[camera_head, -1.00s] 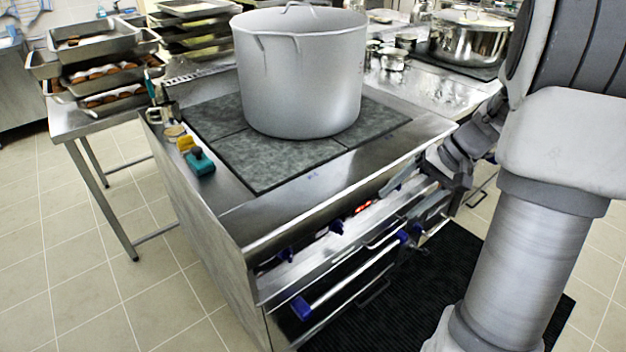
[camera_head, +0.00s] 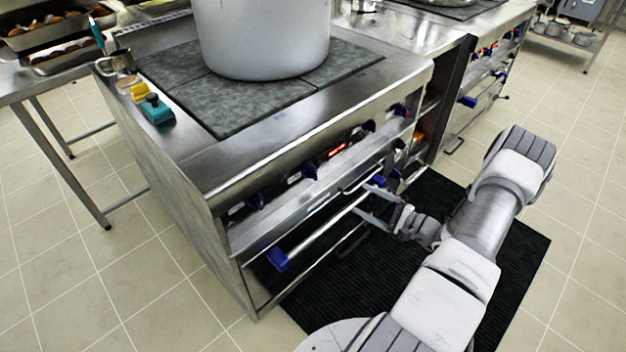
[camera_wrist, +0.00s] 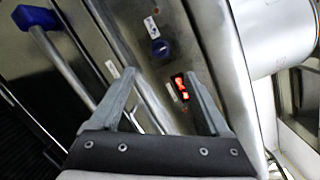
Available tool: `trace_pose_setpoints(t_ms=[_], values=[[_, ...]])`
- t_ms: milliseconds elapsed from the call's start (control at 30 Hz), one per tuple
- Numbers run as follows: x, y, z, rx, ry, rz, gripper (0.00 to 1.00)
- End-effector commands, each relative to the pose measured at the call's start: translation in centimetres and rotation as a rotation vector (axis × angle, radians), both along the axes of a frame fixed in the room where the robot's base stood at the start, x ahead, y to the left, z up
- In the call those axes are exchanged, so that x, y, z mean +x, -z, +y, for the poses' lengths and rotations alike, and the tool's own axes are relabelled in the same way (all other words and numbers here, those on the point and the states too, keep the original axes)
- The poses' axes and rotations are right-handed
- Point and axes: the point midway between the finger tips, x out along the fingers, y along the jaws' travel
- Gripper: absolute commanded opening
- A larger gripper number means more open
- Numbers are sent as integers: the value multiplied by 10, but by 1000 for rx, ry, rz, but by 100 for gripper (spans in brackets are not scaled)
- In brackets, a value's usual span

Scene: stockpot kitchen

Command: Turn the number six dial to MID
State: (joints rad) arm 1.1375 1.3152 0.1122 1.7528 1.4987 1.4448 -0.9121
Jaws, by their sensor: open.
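Blue dials sit in a row on the steel stove's (camera_head: 300,125) front panel, among them a left dial (camera_head: 254,200), a middle dial (camera_head: 310,170) and a right dial (camera_head: 368,125). Their numbers and settings are too small to read, so I cannot tell which is number six. In the wrist view one blue dial (camera_wrist: 160,47) shows beyond my fingertips, near a lit red display (camera_wrist: 181,88). The display also shows in the head view (camera_head: 338,150). My gripper (camera_head: 361,201) is open and empty in front of the panel; its two fingers also show in the wrist view (camera_wrist: 160,75).
An oven handle bar (camera_head: 325,228) with blue ends runs below the dials, close to my gripper. A large pot (camera_head: 265,40) stands on the cooktop. Yellow and teal objects (camera_head: 156,109) lie at its left edge. A black mat (camera_head: 510,240) covers the floor under my arm.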

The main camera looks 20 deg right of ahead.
Motion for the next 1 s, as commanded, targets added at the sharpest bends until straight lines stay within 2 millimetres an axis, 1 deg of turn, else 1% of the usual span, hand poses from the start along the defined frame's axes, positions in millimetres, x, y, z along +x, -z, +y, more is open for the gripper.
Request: trace_pose_setpoints(t_ms=[33, 100, 167, 267, 367, 800, 1000], values=[[-2, 7, -2, 14, 24, -7, 80], [-2, 11, -4, 23, 45, -12, 80], [0, 12, -4, 27, 51, -14, 80], [8, 12, 0, 26, 51, -15, 80], [23, 12, 8, 26, 48, -14, 80], [108, 12, 52, 23, 46, -14, 80], [137, 12, 67, 24, 48, -14, 80]])
